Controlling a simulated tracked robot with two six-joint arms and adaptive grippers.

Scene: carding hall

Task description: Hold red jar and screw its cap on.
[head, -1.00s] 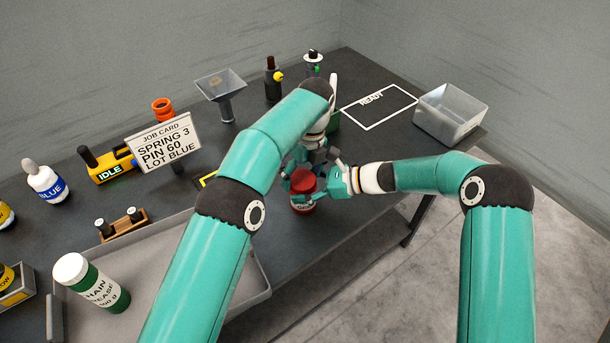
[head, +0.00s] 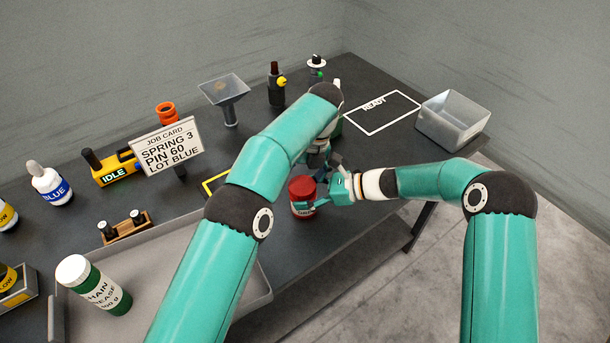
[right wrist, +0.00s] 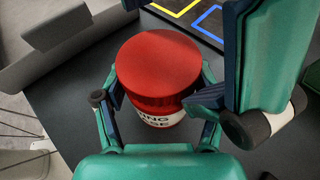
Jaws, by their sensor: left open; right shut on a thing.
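The red jar (head: 303,210) stands upright near the front edge of the dark table, with a white label on its side. Its red cap (right wrist: 158,65) sits level on top, with no clear gap showing below it in the right wrist view. My right gripper (head: 318,197) is shut on the jar body from the right, its fingers on both sides below the cap. My left gripper (head: 318,160) is open, just behind the jar and clear of the cap. My left arm partly hides it in the head view; part of it looms at upper right in the right wrist view (right wrist: 262,60).
A grey tray (head: 190,238) lies front left, with a green grease bottle (head: 100,288) at its left. A job card (head: 168,145) stands behind. A white READY outline (head: 380,112) is empty, beside a metal bin (head: 452,122) at right.

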